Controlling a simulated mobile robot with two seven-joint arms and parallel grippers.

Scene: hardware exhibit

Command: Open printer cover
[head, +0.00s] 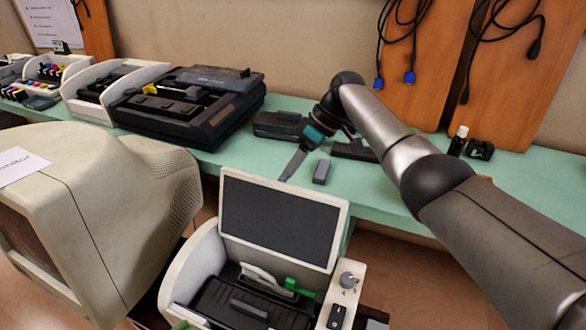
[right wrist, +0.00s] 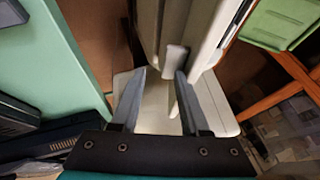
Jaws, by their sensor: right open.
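The printer (head: 180,270) is a cream-white machine at the bottom centre of the head view, with dark inner parts and a green lever (head: 300,288) showing. Its cover (head: 228,182), a white frame around a dark panel, stands raised and tilted up at the back, so the inside is uncovered. My right gripper (head: 290,168) is just behind the cover's top edge, fingers pointing down. In the right wrist view the fingers (right wrist: 160,88) are apart, with pale printer surfaces and a small grey tab between and beyond them. Whether a finger touches the cover cannot be told. My left gripper is not in view.
A green table (head: 400,180) runs along the wall behind, with a black opened printer (head: 190,105), a small grey block (head: 321,172) and a small bottle (head: 458,141). An old beige monitor (head: 110,200) stands close at the left. Cables hang on wooden boards.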

